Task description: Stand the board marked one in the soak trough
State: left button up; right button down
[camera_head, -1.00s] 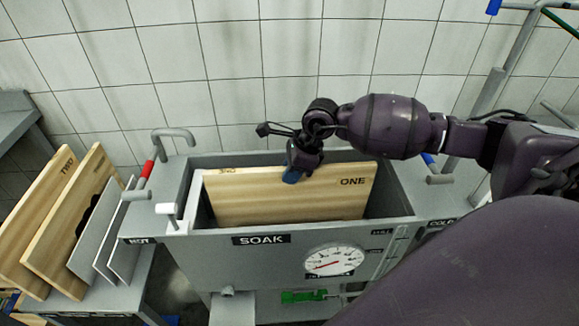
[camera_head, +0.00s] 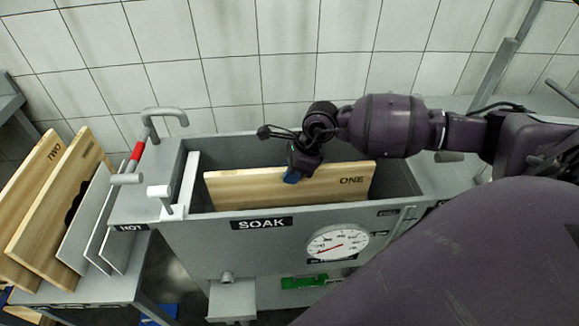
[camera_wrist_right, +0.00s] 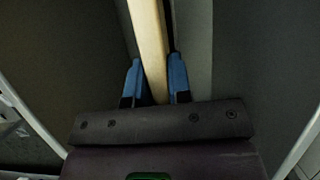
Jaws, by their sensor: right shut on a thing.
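The wooden board marked ONE (camera_head: 240,190) stands upright on its long edge inside the grey trough labelled SOAK (camera_head: 300,250). Its lower part is hidden behind the trough's front wall. My right gripper (camera_head: 291,178) is shut on the board's top edge near its middle. In the right wrist view the board (camera_wrist_right: 148,40) runs between the two blue fingertips (camera_wrist_right: 155,82), one on each side. Whether the board touches the trough floor is hidden. My left gripper is not in view.
A rack on the left (camera_head: 75,292) holds a board marked TWO (camera_head: 30,190), another wooden board (camera_head: 60,210) and grey panels (camera_head: 92,220). A hot tap with a red grip (camera_head: 137,152) is at the trough's left end. A dial (camera_head: 337,243) is on its front.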

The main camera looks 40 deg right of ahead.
aim_at(291, 198)
notch_tip(291, 198, down, 4)
jog(key=shift+r+b, duration=0.15)
jog(key=shift+b, duration=0.6)
jog(key=c, duration=1)
grip_release()
jog(key=shift+o, duration=0.2)
